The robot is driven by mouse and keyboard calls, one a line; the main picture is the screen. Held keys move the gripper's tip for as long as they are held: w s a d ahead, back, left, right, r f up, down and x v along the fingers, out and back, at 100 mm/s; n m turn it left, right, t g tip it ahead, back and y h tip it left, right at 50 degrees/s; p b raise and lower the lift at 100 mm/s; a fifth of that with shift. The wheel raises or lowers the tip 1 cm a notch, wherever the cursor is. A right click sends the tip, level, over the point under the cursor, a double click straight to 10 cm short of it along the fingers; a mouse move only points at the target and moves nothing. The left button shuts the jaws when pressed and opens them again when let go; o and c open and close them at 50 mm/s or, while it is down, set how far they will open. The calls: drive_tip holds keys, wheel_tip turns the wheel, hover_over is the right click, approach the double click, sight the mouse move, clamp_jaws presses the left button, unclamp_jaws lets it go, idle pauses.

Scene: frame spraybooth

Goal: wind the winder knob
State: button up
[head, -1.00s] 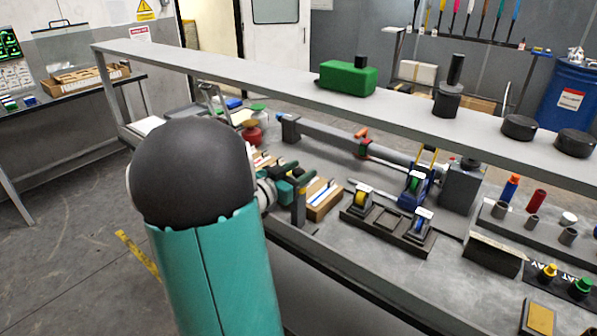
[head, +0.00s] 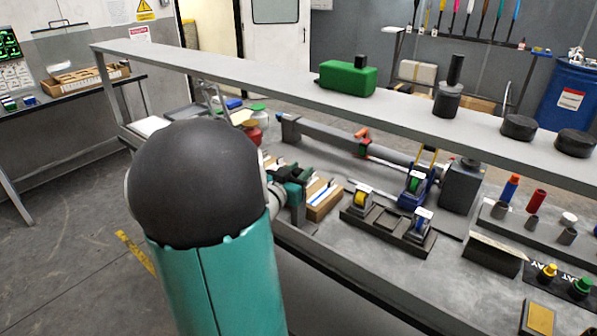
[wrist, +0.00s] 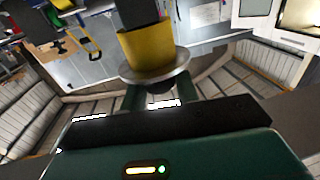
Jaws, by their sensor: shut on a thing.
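In the wrist view, the green fingers of my gripper (wrist: 162,94) close on a dark knob (wrist: 163,84), which I take to be the winder knob. The knob is mostly hidden by the fingers and the gripper body. Just beyond it are a round metal disc (wrist: 155,71) and a yellow drum (wrist: 146,48) with a black end. In the head view, my gripper (head: 298,184) is low at the near edge of the bench, beside a brown box with white and blue items. The knob cannot be made out there.
A long grey shelf (head: 222,73) runs above the bench (head: 345,252). Open floor lies to the left.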

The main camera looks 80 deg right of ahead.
drive_tip(key=shift+n+t, duration=1.5)
drive_tip(key=shift+t, duration=0.8)
drive_tip(key=shift+n+t, duration=1.5)
drive_tip(key=shift+t, duration=0.8)
drive_tip(key=o, duration=0.9)
drive_tip(key=shift+a, duration=0.1)
